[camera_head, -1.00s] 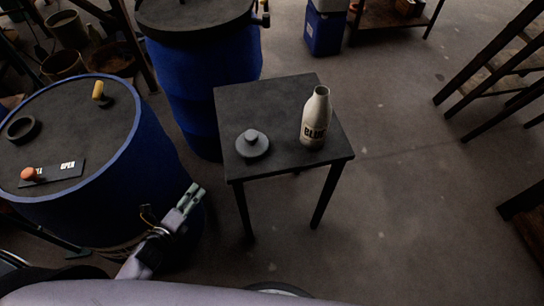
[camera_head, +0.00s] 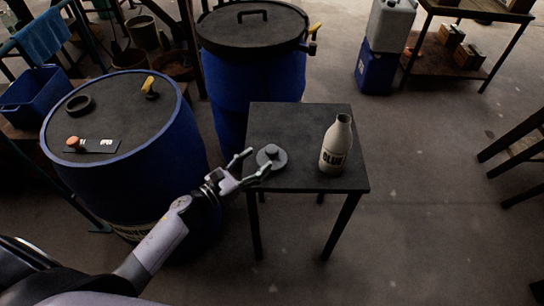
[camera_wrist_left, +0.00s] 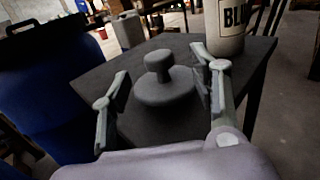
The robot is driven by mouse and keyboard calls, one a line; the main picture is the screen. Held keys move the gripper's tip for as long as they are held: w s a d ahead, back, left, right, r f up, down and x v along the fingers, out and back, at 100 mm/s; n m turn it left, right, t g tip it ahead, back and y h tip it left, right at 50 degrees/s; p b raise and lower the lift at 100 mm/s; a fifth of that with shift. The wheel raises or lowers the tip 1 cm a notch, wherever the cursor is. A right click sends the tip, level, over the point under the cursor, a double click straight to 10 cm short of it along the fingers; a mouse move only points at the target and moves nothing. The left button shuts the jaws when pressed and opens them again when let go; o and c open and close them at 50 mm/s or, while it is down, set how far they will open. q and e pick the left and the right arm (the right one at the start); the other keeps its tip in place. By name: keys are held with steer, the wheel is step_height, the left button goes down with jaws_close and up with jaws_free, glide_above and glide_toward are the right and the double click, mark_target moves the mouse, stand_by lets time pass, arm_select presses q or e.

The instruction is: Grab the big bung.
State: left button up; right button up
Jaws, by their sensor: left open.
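The big bung (camera_head: 272,157) is a grey disc with a round knob, lying flat on the small dark table (camera_head: 290,118) near its left front edge. In the left wrist view the bung (camera_wrist_left: 163,90) stands knob up between and beyond my open fingers. My left gripper (camera_head: 249,163) is open and empty at the table's left edge, its fingers pointing at the bung. In the wrist view the left gripper (camera_wrist_left: 160,103) has one finger on each side of the bung; I cannot tell whether either touches it. My right gripper is not in view.
A white labelled bottle (camera_head: 336,148) stands on the table right of the bung. A blue vat (camera_head: 130,170) with a dark lid is at the left, and another blue vat (camera_head: 262,85) stands behind the table. The floor right of the table is clear.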

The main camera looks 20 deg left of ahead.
mark_target(267, 152)
arm_select(q)
steer(key=shift+x, duration=1.05)
steer(key=x, duration=0.4)
steer(key=shift+w, duration=0.45)
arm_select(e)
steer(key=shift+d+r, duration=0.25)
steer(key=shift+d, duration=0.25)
arm_select(q)
steer(key=shift+c, duration=0.3)
jaws_close()
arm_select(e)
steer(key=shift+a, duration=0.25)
arm_select(q)
steer(key=shift+r, duration=0.1)
